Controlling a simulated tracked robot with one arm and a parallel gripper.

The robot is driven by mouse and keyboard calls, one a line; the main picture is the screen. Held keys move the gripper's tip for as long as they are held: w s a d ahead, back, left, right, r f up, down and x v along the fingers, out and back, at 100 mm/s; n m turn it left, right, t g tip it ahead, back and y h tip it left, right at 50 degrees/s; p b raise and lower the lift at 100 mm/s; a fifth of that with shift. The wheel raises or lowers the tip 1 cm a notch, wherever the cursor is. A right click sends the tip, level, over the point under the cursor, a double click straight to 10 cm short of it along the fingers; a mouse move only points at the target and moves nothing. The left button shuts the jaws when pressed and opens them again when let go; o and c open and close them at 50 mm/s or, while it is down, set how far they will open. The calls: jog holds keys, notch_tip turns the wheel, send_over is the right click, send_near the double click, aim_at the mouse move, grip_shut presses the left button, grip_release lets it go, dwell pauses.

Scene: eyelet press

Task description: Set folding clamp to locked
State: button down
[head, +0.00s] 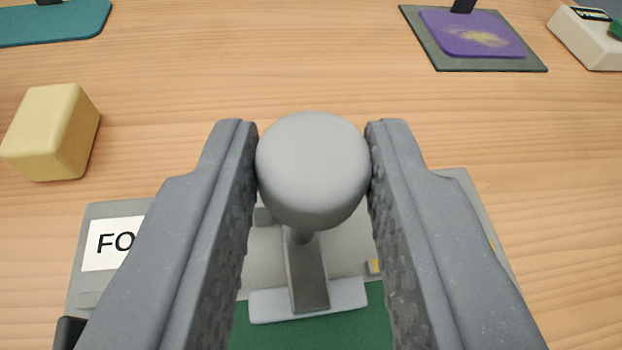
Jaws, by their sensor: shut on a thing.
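The folding clamp has a round grey knob (312,165) on a dark lever (307,275). The lever rises from a light grey crossbar (308,300) on a grey base (100,212). A white label (112,243) on the base reads "FO", with the rest hidden behind my left finger. My gripper (312,160) is shut on the knob, one finger touching each side. My fingers hide much of the base, and the knob hides the top of the lever.
A yellow block (50,133) sits on the wooden table to the left. A teal plate (50,25) lies at the far left. A purple pad (472,35) on a dark mat and a white box (590,40) are at the far right. The table between is clear.

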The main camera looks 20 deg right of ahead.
jog(key=shift+f, duration=0.2)
jog(key=c, duration=1.1)
grip_release()
jog(key=shift+c, duration=0.2)
jog(key=shift+r, duration=0.1)
jog(key=v, duration=1.3)
jog(key=shift+s+r, duration=0.15)
jog(key=shift+s, duration=0.2)
jog(key=shift+a, duration=0.2)
